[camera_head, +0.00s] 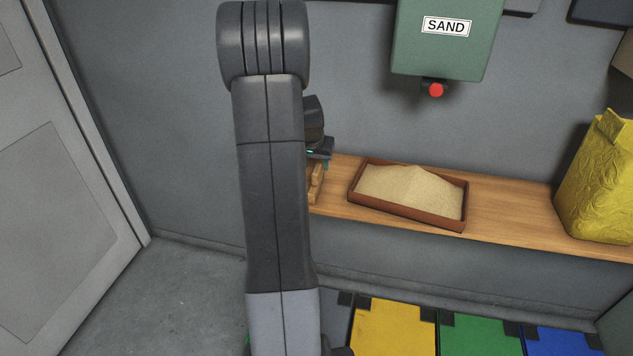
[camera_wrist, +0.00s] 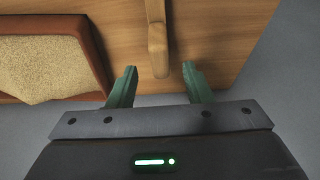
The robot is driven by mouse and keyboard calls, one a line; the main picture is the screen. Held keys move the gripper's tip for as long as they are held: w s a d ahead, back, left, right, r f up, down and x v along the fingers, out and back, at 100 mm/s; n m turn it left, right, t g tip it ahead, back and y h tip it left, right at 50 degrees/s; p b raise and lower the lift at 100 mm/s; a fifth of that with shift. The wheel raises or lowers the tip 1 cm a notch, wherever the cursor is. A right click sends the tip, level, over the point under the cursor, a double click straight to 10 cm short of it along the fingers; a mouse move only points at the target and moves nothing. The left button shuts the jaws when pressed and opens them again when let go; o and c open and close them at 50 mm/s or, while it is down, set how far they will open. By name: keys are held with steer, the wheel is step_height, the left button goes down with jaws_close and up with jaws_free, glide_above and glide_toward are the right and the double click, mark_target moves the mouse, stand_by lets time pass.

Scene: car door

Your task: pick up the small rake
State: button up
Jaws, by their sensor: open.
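A light wooden piece (camera_wrist: 158,42), which looks like part of the small rake, lies on the wooden shelf in the wrist view. Its near end reaches between the green fingertips of my gripper (camera_wrist: 160,72), which is open with a gap on each side of the wood. In the head view, wooden parts (camera_head: 316,184) show just right of my arm, with my gripper (camera_head: 322,158) over them. Most of the rake is hidden behind my arm in the head view, and its far end is cut off in the wrist view.
A brown tray of sand (camera_head: 356,196) sits on the shelf (camera_head: 510,215) to the right; its rim also shows left in the wrist view (camera_wrist: 92,55). A green SAND dispenser (camera_head: 440,55) hangs above it. A yellow bag (camera_head: 598,190) stands at the shelf's right end.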

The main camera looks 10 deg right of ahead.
mark_target(316, 169)
steer(key=shift+p+x, duration=0.4)
steer(key=shift+x, duration=2.95)
jaws_close()
